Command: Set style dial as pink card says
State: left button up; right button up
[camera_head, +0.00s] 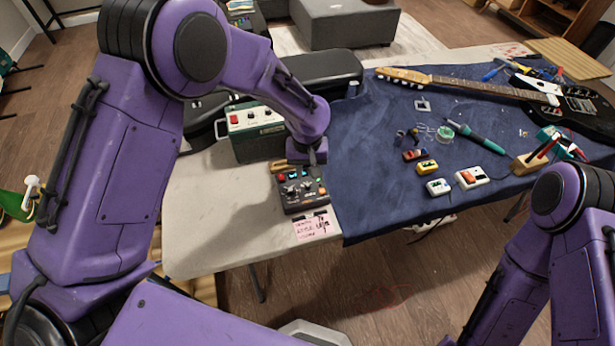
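A dark multi-knob pedal unit (303,191) with several small knobs and coloured buttons sits near the table's front edge. Which knob is the style dial is too small to tell. A pink card (316,226) with handwriting lies at the table's front edge, just below the unit; its words are too small to read surely. My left gripper (300,166) points down at the far edge of the unit; its fingers are mostly hidden by the wrist, and I cannot tell whether they touch a knob. My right arm is at the lower right, with its gripper outside the picture.
A green amplifier box (257,130) stands behind the unit. A blue cloth (375,190) to the right bears small pedals (438,186), a soldering iron (476,137) and a guitar (470,86). The pale table (215,210) is bare left of the unit.

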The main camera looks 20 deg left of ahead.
aim_at(308, 185)
pick_arm(q)
jog(key=f, duration=0.5)
jog(key=shift+w+d+f+p, duration=0.2)
jog(key=shift+w+p, duration=0.05)
jog(key=shift+p, duration=0.05)
jog(key=shift+s+a, duration=0.1)
jog(key=shift+s, duration=0.05)
grip_shut()
